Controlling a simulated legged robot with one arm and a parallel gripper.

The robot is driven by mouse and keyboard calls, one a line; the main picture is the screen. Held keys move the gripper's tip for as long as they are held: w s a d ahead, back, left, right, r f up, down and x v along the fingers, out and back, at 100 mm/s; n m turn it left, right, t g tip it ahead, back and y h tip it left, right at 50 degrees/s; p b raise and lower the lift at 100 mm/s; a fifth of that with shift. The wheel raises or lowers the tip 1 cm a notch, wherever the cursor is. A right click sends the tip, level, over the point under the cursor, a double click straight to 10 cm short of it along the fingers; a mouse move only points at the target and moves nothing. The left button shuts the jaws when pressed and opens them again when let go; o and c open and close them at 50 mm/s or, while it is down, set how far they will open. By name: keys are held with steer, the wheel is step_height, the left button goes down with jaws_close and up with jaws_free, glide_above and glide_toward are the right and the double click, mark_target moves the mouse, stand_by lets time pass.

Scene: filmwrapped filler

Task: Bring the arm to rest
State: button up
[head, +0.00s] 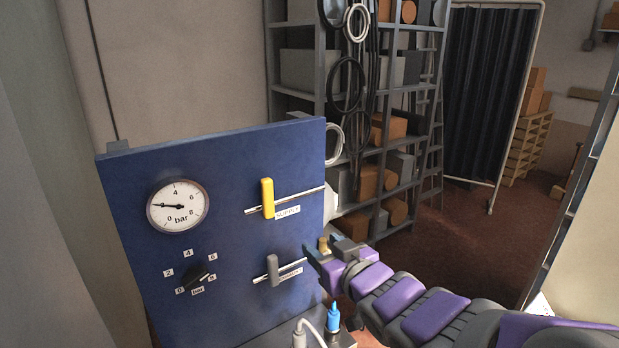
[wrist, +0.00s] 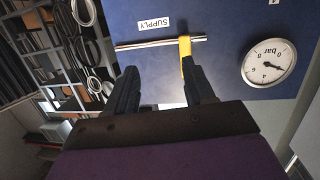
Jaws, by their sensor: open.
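My purple and grey arm reaches in from the lower right in the head view. My gripper (head: 322,248) is in front of the right part of the blue panel (head: 135,200), lower right of the yellow supply handle (head: 267,198) and apart from it. In the wrist view, which is upside down, my gripper (wrist: 160,78) has its two dark fingers spread with nothing held. The yellow handle (wrist: 186,48) shows beyond one fingertip there. It stands upright across its pipe. A grey handle (head: 272,270) on the lower pipe is also upright, left of my gripper.
The panel carries a pressure gauge (head: 178,205), its needle pointing left, and a black knob (head: 197,275). A blue-topped bottle (head: 333,316) and a pale hose (head: 300,335) are below my gripper. Loaded shelves (head: 330,100) stand behind. Brown floor (head: 440,250) is clear to the right.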

steer(key=s+d+f+m+g+h+b, duration=0.35)
steer(key=s+d+f+g+h, duration=0.45)
steer(key=s+d+f, duration=0.65)
steer(key=s+a+f+m+g+b, duration=0.1)
steer(key=s+f+g, duration=0.2)
steer(key=s, duration=0.7)
steer(key=s+a+f+m+g+b, duration=0.1)
steer(key=s+a+f+g, duration=0.1)
steer(key=s, duration=0.7)
steer(key=f+g, duration=0.1)
steer(key=g, duration=0.1)
steer(key=shift+s+a+f+g+y, duration=0.15)
steer(key=shift+s+g+y, duration=0.2)
steer(key=shift+g+y, duration=0.05)
steer(key=shift+w, duration=0.1)
